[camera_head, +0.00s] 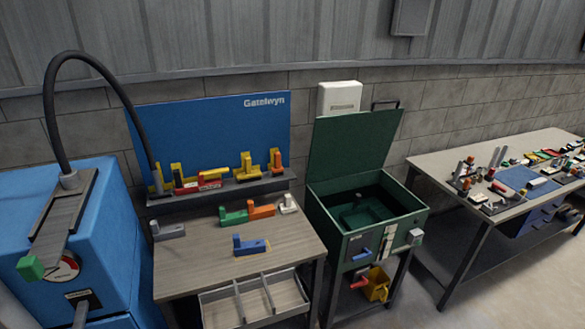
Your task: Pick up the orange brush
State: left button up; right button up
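An orange piece (262,211) lies on the wooden workbench top, between a green piece (232,217) and a small white piece (288,203). It has a block-like body with a short raised end. I cannot tell for sure that it is the brush. Another orange piece (275,159) stands in a yellow holder on the dark shelf at the back of the bench. A blue piece (251,247) lies nearer the front, and a grey one (168,232) lies at the left. Neither of my grippers shows.
A blue machine (110,230) with a curved black hose stands left of the workbench (200,265). Divided trays (252,299) sit at its front edge. A green open-lidded cabinet (340,215) stands to its right. A cluttered table (440,160) is farther right.

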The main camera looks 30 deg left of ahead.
aim_at(278, 170)
jog(key=i+l+u, duration=0.15)
jog(key=l+u, duration=0.2)
jog(key=i+l+u, duration=0.1)
jog(key=l+u, duration=0.6)
jog(key=i+l, duration=0.05)
jog(key=l, duration=0.05)
